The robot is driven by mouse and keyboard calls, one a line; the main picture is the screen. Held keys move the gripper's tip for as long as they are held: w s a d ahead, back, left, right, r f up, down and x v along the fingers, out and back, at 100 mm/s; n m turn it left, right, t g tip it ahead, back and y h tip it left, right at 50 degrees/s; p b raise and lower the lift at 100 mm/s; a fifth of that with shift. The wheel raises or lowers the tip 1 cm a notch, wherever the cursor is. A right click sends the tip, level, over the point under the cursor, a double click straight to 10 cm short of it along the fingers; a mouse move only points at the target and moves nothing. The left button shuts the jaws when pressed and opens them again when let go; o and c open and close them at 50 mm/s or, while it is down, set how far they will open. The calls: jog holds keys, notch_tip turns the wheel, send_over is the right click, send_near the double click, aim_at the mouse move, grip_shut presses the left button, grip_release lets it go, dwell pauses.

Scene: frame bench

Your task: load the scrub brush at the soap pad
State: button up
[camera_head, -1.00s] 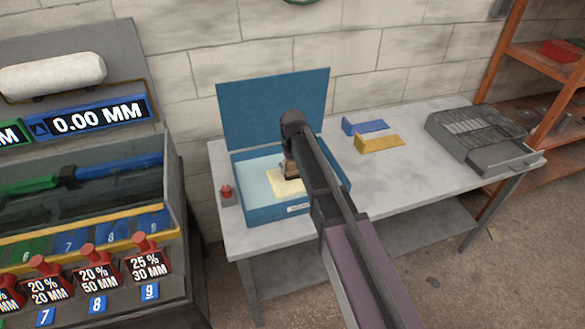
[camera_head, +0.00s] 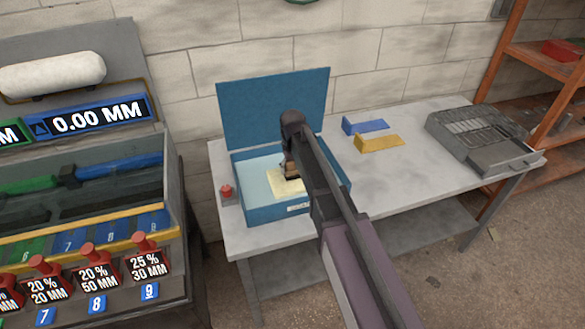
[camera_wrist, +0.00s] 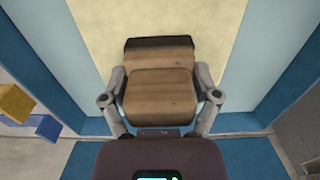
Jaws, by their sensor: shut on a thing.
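The scrub brush (camera_wrist: 160,90) has a brown wooden body with a dark edge at its far end. In the wrist view my gripper (camera_wrist: 160,95) is shut on it, one finger on each side. The soap pad (camera_wrist: 220,25) is a pale yellow sheet lying in the open blue box (camera_wrist: 260,70); the brush is over it. In the head view the pad (camera_head: 287,188) and the brush (camera_head: 291,171) show beside my gripper (camera_head: 290,160), partly hidden by my arm. I cannot tell whether the brush touches the pad.
The blue box's lid (camera_head: 270,105) stands open at the back. A small red-topped item (camera_head: 226,191) is left of it. Blue (camera_head: 364,126) and yellow (camera_head: 377,143) brackets and a grey rack (camera_head: 482,138) are to the right. A console (camera_head: 85,215) is at far left.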

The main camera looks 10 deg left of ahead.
jog(key=shift+f+b, duration=0.4)
jog(key=shift+f, duration=0.1)
dwell(0.5)
jog(key=shift+s, duration=0.1)
dwell(1.2)
jog(key=shift+r, duration=0.2)
jog(key=shift+r+p, duration=3.35)
jog(key=shift+p, duration=0.15)
